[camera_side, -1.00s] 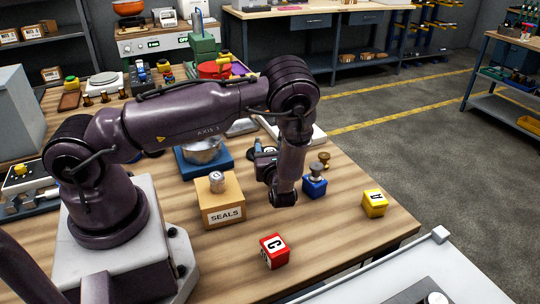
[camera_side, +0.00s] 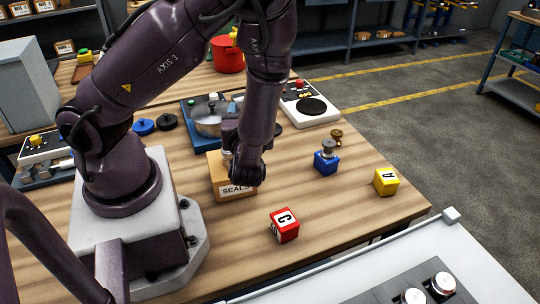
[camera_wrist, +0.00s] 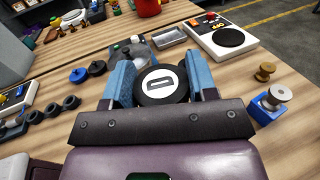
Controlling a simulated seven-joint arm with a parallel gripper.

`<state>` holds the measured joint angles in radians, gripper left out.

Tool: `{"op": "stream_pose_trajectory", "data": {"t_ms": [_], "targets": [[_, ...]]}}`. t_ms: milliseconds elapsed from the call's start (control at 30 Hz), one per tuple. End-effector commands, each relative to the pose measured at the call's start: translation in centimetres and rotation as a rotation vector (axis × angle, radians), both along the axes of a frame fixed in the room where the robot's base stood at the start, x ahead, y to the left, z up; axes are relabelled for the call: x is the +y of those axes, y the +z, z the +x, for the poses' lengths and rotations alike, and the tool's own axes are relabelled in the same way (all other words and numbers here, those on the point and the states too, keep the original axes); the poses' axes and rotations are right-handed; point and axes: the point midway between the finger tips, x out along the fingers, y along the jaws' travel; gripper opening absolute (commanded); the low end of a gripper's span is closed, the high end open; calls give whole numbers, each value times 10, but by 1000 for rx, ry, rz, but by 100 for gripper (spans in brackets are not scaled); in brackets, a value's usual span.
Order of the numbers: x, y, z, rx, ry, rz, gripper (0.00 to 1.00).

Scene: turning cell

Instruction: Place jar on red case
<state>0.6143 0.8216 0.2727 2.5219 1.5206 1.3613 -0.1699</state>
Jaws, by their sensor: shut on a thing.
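The jar (camera_wrist: 161,84) shows in the wrist view as a round black top with a white D label, between the blue fingers of my gripper (camera_wrist: 160,90). My gripper is shut on it. In the side view my wrist hides most of the jar and the fingers. They are at the top of the cardboard SEALS box (camera_side: 220,172), and I cannot tell whether the jar still touches it. The red case (camera_side: 284,225), a small red cube with a white C label, sits on the table in front and to the right of the box. Its top is bare.
A blue cube (camera_side: 326,164) with a metal knob-shaped piece on it and a yellow cube (camera_side: 386,182) stand to the right. A pot (camera_side: 207,121) on a blue base and a white scale (camera_side: 311,106) are behind. The wood around the red case is clear.

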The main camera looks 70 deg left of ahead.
Motion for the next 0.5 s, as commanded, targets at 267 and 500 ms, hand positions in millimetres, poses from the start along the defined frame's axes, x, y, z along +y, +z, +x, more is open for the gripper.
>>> {"op": "stream_pose_trajectory", "data": {"t_ms": [267,500], "targets": [[-111,-7,24,-4,-217,-6,23],[-160,-5,18,-2,-228,-3,23]]}}
